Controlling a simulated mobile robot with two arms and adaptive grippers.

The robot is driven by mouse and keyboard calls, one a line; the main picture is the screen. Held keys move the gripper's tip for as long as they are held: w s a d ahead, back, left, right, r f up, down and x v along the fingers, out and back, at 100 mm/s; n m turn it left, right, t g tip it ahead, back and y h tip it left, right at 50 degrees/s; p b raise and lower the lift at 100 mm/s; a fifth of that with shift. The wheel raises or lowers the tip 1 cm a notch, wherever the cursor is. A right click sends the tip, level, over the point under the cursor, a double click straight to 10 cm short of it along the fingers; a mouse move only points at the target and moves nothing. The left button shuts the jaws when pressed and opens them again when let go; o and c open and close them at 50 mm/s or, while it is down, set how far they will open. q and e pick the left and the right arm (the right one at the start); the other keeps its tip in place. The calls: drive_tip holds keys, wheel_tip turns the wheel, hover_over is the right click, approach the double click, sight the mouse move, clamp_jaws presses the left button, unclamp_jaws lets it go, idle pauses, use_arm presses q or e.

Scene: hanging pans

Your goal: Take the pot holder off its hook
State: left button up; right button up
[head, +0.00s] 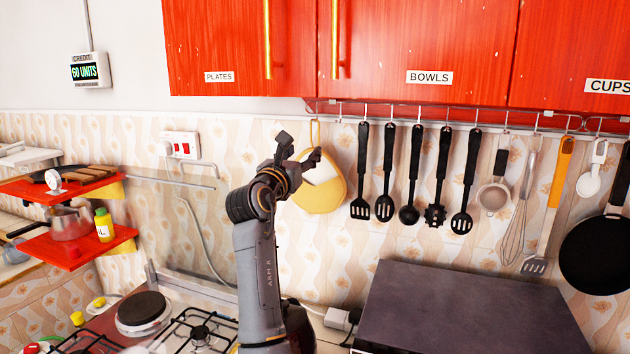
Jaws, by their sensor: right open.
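The pot holder (325,195) is round and yellow with a whitish upper part. It hangs by a yellow loop from a hook on the rail (430,107) under the red cabinets. My right gripper (303,146) is open in front of the pot holder's upper left part and covers some of it. Its fingers point up, one at the left and one over the pot holder. I cannot tell whether a finger touches it. My left gripper is not in view.
Several black utensils (410,180) hang right of the pot holder, then a strainer (493,196), a whisk (515,230) and a black pan (597,253). Below are a dark flat-topped box (470,305) and a gas stove (200,332). Red shelves (75,245) with a pot stand at the left.

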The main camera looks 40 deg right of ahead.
sight(311, 148)
drive_tip(key=p+x, duration=0.1)
drive_tip(key=x, duration=0.3)
drive_tip(key=p+x, duration=0.1)
drive_tip(key=shift+w+d+f+p, duration=0.1)
drive_tip(key=shift+d+f+p, duration=0.15)
drive_tip(key=shift+d+p, duration=0.15)
drive_tip(key=shift+w+d+f, duration=0.1)
drive_tip(key=shift+w, duration=0.05)
clamp_jaws()
